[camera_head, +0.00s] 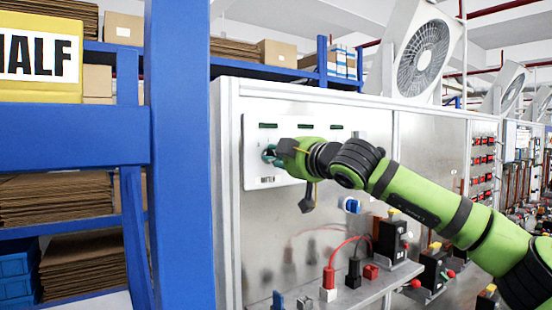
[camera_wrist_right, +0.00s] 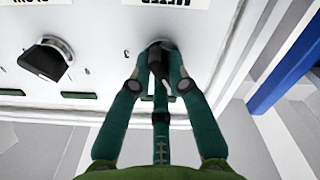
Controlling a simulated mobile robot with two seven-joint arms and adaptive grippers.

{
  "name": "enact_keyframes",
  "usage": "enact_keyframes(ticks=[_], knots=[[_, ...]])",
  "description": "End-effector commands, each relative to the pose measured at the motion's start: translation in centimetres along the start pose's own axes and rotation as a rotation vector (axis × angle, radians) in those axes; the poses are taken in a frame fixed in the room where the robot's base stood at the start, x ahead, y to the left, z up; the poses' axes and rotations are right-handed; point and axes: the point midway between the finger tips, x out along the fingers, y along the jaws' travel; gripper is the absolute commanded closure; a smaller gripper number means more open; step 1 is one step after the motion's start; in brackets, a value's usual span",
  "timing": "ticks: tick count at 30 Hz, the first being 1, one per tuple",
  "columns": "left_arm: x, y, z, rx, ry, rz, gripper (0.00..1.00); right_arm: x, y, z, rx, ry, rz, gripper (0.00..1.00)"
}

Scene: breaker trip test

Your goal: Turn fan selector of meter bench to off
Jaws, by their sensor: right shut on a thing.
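A white control panel (camera_head: 257,178) is on the front of the bench. My right gripper (camera_head: 270,153) reaches it from the right and is at its left part. In the right wrist view, which is upside down to the panel, my right gripper (camera_wrist_right: 159,50) has its fingers closed around a knob that they mostly hide. I cannot read which way that knob points. A second black knob (camera_wrist_right: 49,62) on the panel is free, to the left in that view. The labels are cut off, so I cannot confirm which knob is the fan selector. My left gripper is not in view.
A blue rack post (camera_head: 180,150) stands close left of the bench. A fan (camera_head: 424,55) stands on top of the bench. Below the panel, a ledge (camera_head: 345,297) carries black and red terminals and a red lead (camera_head: 345,243). Similar benches continue to the right.

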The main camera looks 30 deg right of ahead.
Motion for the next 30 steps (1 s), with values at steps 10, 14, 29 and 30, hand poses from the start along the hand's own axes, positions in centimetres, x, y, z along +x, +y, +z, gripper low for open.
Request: enact_keyframes(ticks=[10,14,29,30], knots=[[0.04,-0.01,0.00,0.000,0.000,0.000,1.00,0.11,-0.45,0.29,-0.084,-0.006,-0.008,1.00],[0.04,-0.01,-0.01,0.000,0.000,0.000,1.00,0.13,-0.49,0.34,-0.083,-0.007,-0.009,1.00],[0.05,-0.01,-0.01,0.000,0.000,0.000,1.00,0.15,-0.61,0.24,-0.218,-0.005,-0.010,0.58],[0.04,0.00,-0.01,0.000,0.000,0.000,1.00,0.15,-0.60,0.25,-0.217,-0.005,-0.010,0.54]])
